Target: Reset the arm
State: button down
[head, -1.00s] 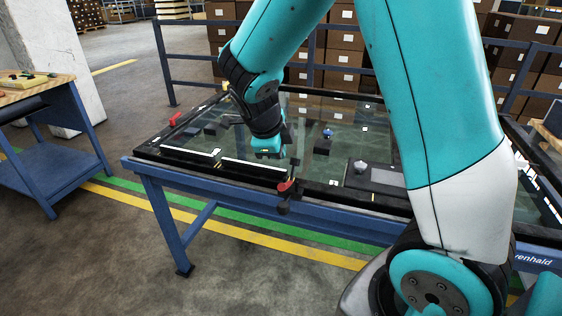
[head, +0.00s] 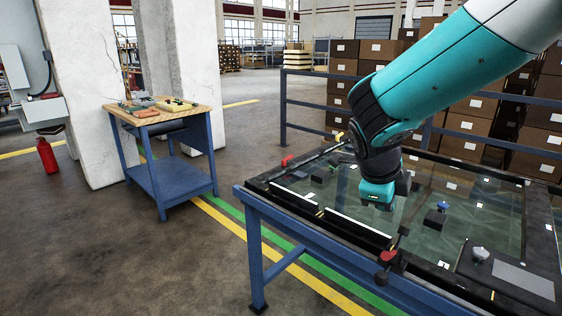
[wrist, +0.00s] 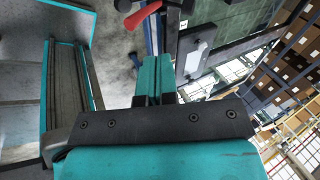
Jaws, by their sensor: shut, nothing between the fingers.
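My gripper (head: 379,203) is above the glass-topped frame on the blue table (head: 262,196), pointing down. It is empty. In the wrist view my gripper's fingers (wrist: 153,75) are together, with nothing between them. My teal and white arm comes in from the upper right in the head view. How far the fingertips are from the glass is hard to tell.
A red-handled clamp (head: 387,255) sits at the table's front edge and also shows in the wrist view (wrist: 140,14). A blue-topped knob (head: 443,206) and a grey knob (head: 480,253) stand on the frame. A wooden-topped bench (head: 160,112) stands left; open floor lies between.

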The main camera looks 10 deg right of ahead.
jog(key=s+a+r+n+y, duration=0.2)
jog(key=s+a+n, duration=0.3)
jog(key=n, duration=0.6)
jog(key=s+a+r+n+g+y+p, duration=0.1)
jog(key=s+a+n+y, duration=0.3)
jog(key=n, duration=0.8)
jog(key=s+a+r+n+g+y+p, duration=0.1)
jog(key=s+a+r+n+y, duration=0.2)
jog(key=s+a+n, duration=0.5)
jog(key=s+n, duration=0.3)
jog(key=n, duration=0.1)
jog(key=shift+s+a+r, duration=0.2)
jog(key=shift+a, duration=0.05)
